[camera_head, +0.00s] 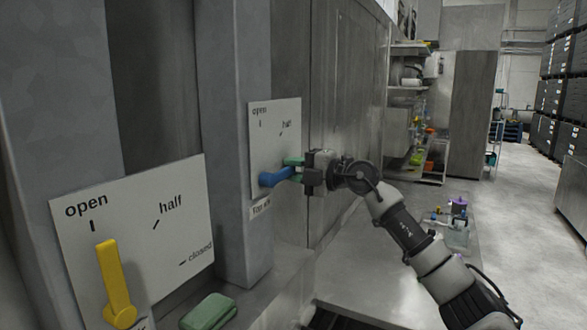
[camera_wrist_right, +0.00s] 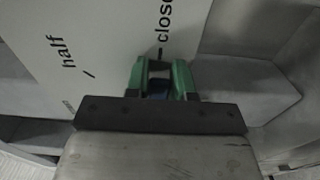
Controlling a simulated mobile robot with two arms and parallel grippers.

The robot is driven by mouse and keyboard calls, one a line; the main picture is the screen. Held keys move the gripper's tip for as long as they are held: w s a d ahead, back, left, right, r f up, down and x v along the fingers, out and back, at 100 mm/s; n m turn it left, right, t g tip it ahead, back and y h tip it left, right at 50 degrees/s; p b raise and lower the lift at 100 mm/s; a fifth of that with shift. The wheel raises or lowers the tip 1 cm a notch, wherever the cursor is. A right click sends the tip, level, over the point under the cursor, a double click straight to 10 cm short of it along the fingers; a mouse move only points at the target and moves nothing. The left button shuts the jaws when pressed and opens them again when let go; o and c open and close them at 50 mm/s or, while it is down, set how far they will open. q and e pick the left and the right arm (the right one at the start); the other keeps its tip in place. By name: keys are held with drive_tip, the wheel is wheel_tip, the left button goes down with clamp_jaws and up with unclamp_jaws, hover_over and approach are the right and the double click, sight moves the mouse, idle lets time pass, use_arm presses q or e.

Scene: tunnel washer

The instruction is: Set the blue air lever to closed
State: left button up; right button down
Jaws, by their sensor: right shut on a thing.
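The blue air lever (camera_head: 273,178) is on the white plate (camera_head: 275,125) on the far grey column. It points right and slightly up from its pivot, well past the "half" mark. My right gripper (camera_head: 293,170), with green fingertips, is shut on the lever's free end. In the right wrist view the green fingers (camera_wrist_right: 162,82) have a bit of the blue lever (camera_wrist_right: 158,88) between them, just below the mark under "closed". In the head view the gripper hides the "closed" mark. My left gripper is in neither view.
A nearer plate (camera_head: 135,225) carries a yellow lever (camera_head: 114,285) pointing up near its "open" mark. A green object (camera_head: 208,312) lies on the ledge below. A low grey surface (camera_head: 385,255) is under my right arm, with small items at its far end. Shelves stand beyond.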

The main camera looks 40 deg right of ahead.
drive_tip(key=c, duration=1)
unclamp_jaws()
drive_tip(key=shift+o, duration=0.2)
drive_tip(key=b+v, duration=0.8)
drive_tip(key=v, duration=0.2)
drive_tip(key=shift+s+d, duration=0.2)
drive_tip(key=shift+s, duration=0.15)
drive_tip(key=shift+f, duration=0.15)
